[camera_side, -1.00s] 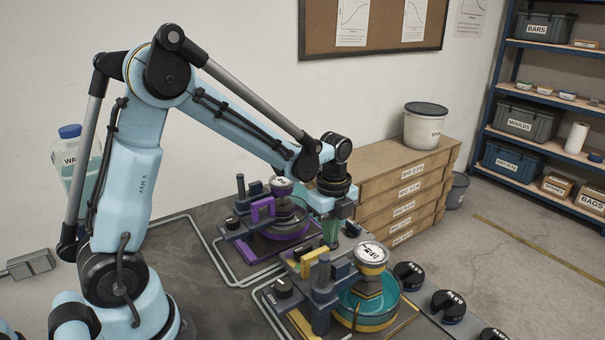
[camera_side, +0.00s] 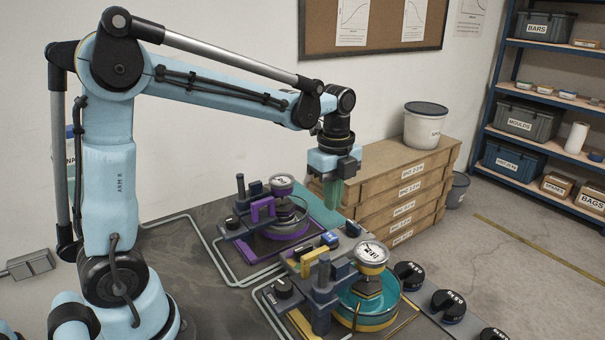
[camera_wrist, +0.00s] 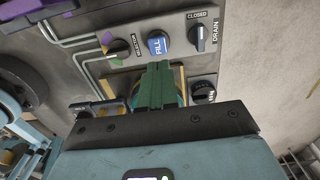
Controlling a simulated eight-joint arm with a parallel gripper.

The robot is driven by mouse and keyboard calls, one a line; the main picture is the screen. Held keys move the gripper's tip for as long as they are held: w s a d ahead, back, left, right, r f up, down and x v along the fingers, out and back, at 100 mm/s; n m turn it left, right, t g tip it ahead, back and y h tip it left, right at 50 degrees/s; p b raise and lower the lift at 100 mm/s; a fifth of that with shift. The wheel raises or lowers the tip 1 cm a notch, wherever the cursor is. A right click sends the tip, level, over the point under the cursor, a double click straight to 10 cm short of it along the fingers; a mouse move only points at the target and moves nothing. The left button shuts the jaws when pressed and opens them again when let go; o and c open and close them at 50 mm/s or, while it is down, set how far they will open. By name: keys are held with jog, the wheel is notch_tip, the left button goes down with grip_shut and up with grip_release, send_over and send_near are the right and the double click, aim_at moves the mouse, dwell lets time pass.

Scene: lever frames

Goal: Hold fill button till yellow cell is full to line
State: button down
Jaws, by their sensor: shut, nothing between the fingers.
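The yellow cell (camera_side: 372,306) is a round clear vessel with yellow trim at the front in the side view, holding teal liquid. Its fill line and exact level cannot be made out. The blue fill button (camera_side: 329,239) is on the panel behind it, and it reads FILL in the wrist view (camera_wrist: 158,43). My gripper (camera_side: 333,200) is shut and empty, with its green fingers pointing down, above and apart from the button. In the wrist view the closed fingers (camera_wrist: 159,70) show just below the button.
A purple cell (camera_side: 288,217) stands behind the yellow one. Wooden drawers (camera_side: 400,190) stand to the right; black knobs (camera_side: 447,306) line the front right.

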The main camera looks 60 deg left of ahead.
jog(key=shift+r, duration=2.65)
jog(key=shift+s, duration=0.1)
jog(key=s+d+f+n+t, duration=0.1)
jog(key=s+f+n+t, duration=0.1)
jog(key=s+n, duration=0.3)
jog(key=s+d+f+n+t, duration=0.2)
jog(key=s+n+t, duration=0.3)
jog(key=n, duration=0.8)
jog(key=shift+s+d, duration=0.15)
jog(key=shift+d, duration=0.15)
jog(key=shift+f, duration=0.1)
